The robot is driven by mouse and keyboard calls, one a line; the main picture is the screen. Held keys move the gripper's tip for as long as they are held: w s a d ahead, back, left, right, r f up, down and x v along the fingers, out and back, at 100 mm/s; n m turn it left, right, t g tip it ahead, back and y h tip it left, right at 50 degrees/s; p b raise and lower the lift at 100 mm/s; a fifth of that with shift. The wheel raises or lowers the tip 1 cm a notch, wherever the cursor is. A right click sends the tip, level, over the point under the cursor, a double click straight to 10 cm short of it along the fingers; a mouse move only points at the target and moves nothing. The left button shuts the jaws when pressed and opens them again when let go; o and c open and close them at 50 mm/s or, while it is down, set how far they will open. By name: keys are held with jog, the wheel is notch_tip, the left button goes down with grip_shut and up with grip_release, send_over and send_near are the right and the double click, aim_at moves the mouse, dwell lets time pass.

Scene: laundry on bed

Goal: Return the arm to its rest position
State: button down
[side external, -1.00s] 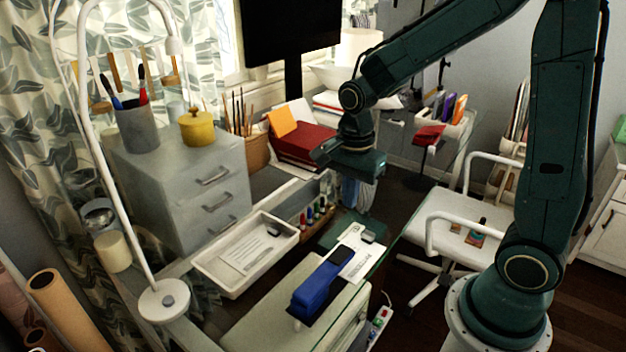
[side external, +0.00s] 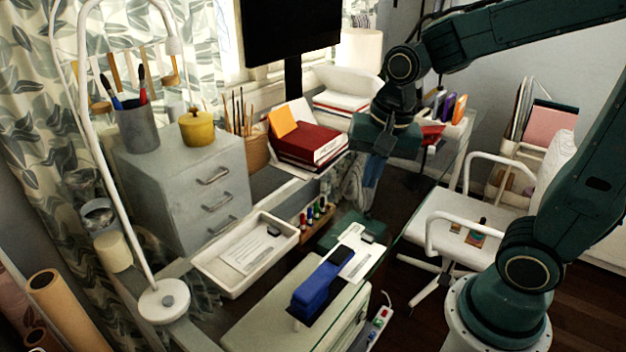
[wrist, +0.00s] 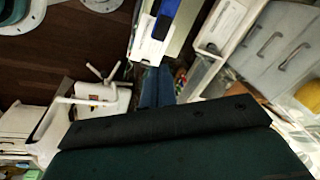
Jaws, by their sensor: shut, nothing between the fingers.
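My gripper (side external: 368,200) hangs from the dark green arm above the back right of the desk, with its fingers pointing down. It is right of the red books (side external: 308,146) and beyond the paper sheet (side external: 358,250). Its bluish fingers are together and hold nothing. In the wrist view the fingers (wrist: 157,88) also show close together below the blue stapler-like object.
A blue stapler-like object (side external: 322,284) lies on the light cabinet top in front. A white tray (side external: 212,275) and a grey drawer unit (side external: 180,185) stand left. A monitor (side external: 292,30) rises behind. A white chair (side external: 445,222) is right, with open floor around it.

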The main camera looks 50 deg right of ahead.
jog(key=s+r+n+t, duration=0.1)
jog(key=s+r+n, duration=0.2)
jog(key=s+n, duration=0.1)
jog(key=s+a+r+n+t, duration=0.1)
jog(key=s+r+n+t, duration=0.1)
jog(key=s+n, duration=0.3)
jog(key=shift+s+a+r+n, duration=0.15)
jog(key=shift+s+r+n, duration=0.2)
jog(key=shift+n, duration=0.75)
